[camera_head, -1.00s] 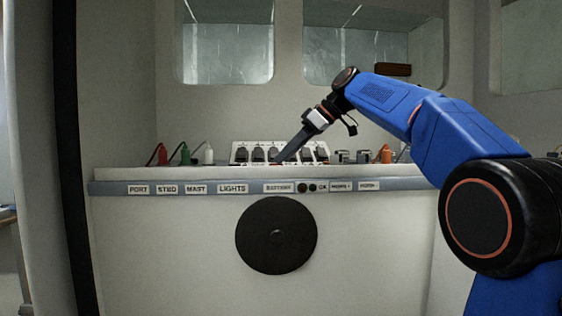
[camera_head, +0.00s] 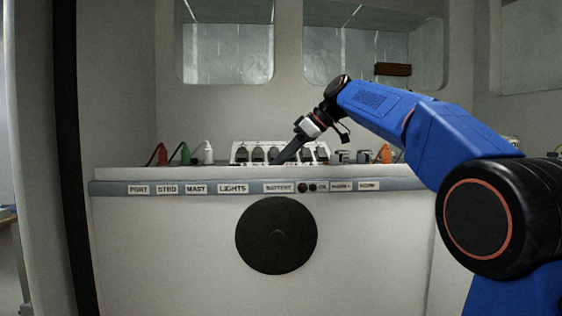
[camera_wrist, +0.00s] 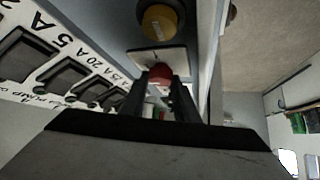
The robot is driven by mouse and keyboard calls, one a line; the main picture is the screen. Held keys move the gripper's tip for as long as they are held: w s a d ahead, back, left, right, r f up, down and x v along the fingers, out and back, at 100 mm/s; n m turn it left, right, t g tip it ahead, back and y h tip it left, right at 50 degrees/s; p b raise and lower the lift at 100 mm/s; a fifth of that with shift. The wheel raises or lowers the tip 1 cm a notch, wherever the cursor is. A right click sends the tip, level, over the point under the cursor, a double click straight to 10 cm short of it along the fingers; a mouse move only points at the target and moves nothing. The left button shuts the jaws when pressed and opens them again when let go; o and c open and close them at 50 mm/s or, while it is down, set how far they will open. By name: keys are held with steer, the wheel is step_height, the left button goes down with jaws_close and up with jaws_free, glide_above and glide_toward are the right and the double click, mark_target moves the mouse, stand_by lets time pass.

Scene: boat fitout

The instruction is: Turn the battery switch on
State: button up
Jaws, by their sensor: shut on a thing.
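The battery switch shows in the wrist view as a red knob (camera_wrist: 160,74) on a pale plate. My gripper (camera_wrist: 161,84) is shut on this knob, with one dark finger on either side of it. In the head view my gripper (camera_head: 277,160) reaches down from the right to the console top, above the BATTERY label (camera_head: 278,188). The knob is hidden there behind the fingers and the console edge. I cannot read the switch's position.
A white breaker panel (camera_head: 240,151) stands behind my gripper; it also fills the left of the wrist view (camera_wrist: 50,58). Red (camera_head: 162,154), green (camera_head: 185,154) and white (camera_head: 208,153) levers stand left. A yellow round knob (camera_wrist: 160,21) lies close by.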

steer(key=shift+s, duration=0.1)
steer(key=m+t, duration=0.1)
steer(key=m, duration=0.1)
steer(key=m+t+h, duration=0.1)
steer(key=m, duration=0.1)
steer(key=shift+s+a+t+h, duration=0.2)
steer(key=shift+t+h, duration=0.1)
steer(key=m+h, duration=0.1)
steer(key=m+t+h, duration=0.1)
steer(key=m, duration=0.1)
steer(key=m+t+h, duration=0.1)
steer(key=m, duration=0.1)
steer(key=shift+s+a, duration=0.15)
steer(key=shift+a, duration=0.15)
steer(key=m+h, duration=0.2)
steer(key=m, duration=0.1)
steer(key=m+h, duration=0.1)
steer(key=shift+a+t+h, duration=0.3)
steer(key=shift+t, duration=0.1)
steer(key=shift+a+m+g+h, duration=0.15)
steer(key=shift+m+g+h, duration=0.15)
steer(key=shift+m+h, duration=1.75)
steer(key=shift+m+y, duration=0.25)
steer(key=shift+m, duration=0.2)
steer(key=o, duration=1.1)
steer(key=shift+c, duration=0.2)
steer(key=shift+r, duration=0.1)
